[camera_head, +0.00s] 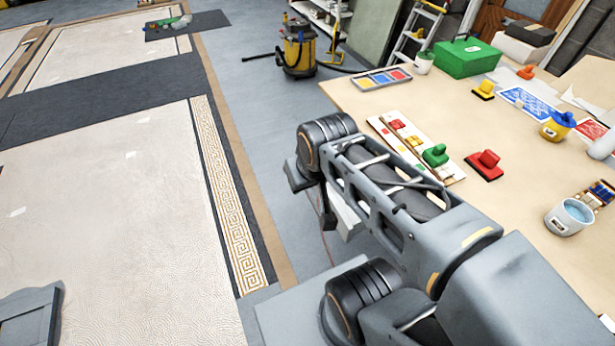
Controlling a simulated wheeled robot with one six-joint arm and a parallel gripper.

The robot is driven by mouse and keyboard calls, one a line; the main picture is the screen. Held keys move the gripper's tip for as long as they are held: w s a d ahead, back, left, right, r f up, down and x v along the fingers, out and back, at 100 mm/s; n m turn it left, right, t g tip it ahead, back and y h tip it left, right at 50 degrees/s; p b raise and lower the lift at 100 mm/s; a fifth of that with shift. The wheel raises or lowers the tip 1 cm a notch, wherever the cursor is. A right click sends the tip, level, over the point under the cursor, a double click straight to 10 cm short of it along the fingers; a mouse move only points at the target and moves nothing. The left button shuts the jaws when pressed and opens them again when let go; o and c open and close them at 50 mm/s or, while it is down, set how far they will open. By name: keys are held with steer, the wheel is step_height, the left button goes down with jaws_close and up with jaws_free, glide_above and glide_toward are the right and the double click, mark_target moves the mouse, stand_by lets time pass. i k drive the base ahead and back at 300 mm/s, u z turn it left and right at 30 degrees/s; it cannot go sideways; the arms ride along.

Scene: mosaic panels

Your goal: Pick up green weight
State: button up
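The green weight (435,155) is a small block with a raised knob on top. It sits upright toward the right end of a long pale panel (455,174) on the wooden table. My arm reaches up from the lower right, and its elbow is left of the panel. The arm's end bends down beside the table's left edge, well apart from the green weight. My gripper's fingers cannot be made out behind the arm links. Nothing is seen touching the green weight.
A red weight (485,164) stands right of the green one, with a yellow weight (484,89) and an orange one (526,72) farther back. A tile tray (357,82), green box (467,57) and cup of blue liquid (569,216) share the table (520,215).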

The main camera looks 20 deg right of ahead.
mark_target(436, 155)
steer(key=u, duration=0.55)
steer(key=k, duration=0.95)
steer(key=z, duration=1.35)
steer(key=i, duration=0.5)
steer(key=z, duration=0.05)
